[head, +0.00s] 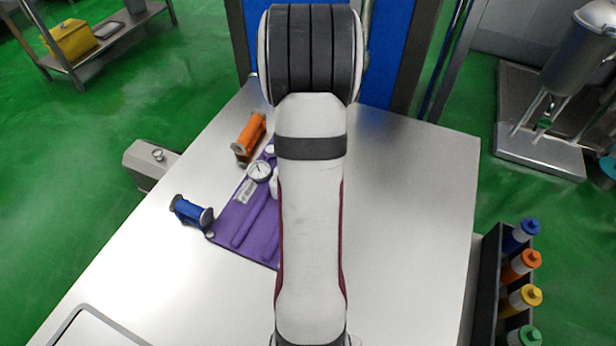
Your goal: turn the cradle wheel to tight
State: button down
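I cannot pick out a cradle wheel for certain in the head view. My own white and dark arm covers the middle of the table and may hide it. My gripper is not in view. A purple mat (232,215) lies on the table left of my arm, its right part hidden by the arm. On it are a round white dial gauge (259,171) and other small white parts, partly covered.
An orange spool-like cylinder (249,137) lies behind the mat and a blue one (190,212) at its left. A grey box with a small knob (150,163) stands beside the table's left edge. A bottle rack (485,290) stands right. The table's (410,220) right side is clear.

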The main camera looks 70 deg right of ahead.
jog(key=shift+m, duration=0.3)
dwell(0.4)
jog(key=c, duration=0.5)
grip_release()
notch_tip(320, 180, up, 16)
